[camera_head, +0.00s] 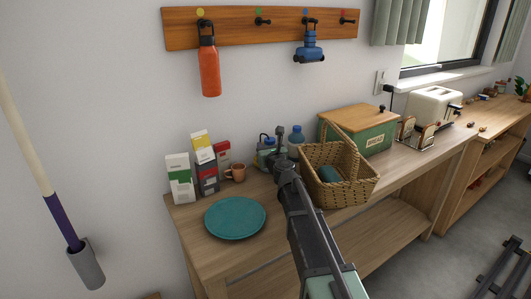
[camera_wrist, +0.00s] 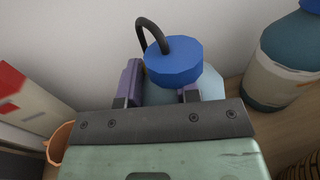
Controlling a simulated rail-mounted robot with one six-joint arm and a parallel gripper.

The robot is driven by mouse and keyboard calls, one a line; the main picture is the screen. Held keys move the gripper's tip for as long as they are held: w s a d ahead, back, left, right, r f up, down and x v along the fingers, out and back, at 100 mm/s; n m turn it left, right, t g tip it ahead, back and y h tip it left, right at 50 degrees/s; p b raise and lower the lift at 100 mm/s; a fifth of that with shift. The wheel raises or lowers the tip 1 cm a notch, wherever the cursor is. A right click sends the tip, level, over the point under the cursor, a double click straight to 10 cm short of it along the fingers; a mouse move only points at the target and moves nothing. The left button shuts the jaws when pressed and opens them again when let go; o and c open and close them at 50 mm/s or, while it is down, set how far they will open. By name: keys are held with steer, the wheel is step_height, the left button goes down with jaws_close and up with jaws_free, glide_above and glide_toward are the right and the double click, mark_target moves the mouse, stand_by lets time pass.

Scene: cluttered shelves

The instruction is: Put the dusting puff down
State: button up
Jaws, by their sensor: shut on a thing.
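The thing in my gripper (camera_wrist: 158,90) is a pale blue container with a blue cap and a curved black tube; I take it as the dusting puff (camera_wrist: 175,62). My gripper is shut around its body, with one purple finger on each side. In the head view the puff (camera_head: 265,148) is at the back of the wooden counter (camera_head: 285,222), close to the wall, left of a blue bottle (camera_head: 297,136). Its lower part is hidden, so I cannot tell whether it touches the counter.
The blue bottle also shows in the wrist view (camera_wrist: 285,65). An orange-brown mug (camera_head: 236,173) and several cartons (camera_head: 180,180) stand to the left. A teal plate (camera_head: 235,217) lies in front. A wicker basket (camera_head: 350,190) with a teal thing inside and a green bread box (camera_head: 372,138) are right.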

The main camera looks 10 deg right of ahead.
steer(key=shift+f, duration=0.1)
steer(key=o, duration=1)
steer(key=shift+r, duration=0.25)
steer(key=s, duration=0.4)
steer(key=s+d, duration=0.1)
steer(key=s, duration=0.7)
steer(key=shift+d+f, duration=0.1)
steer(key=shift+d, duration=0.3)
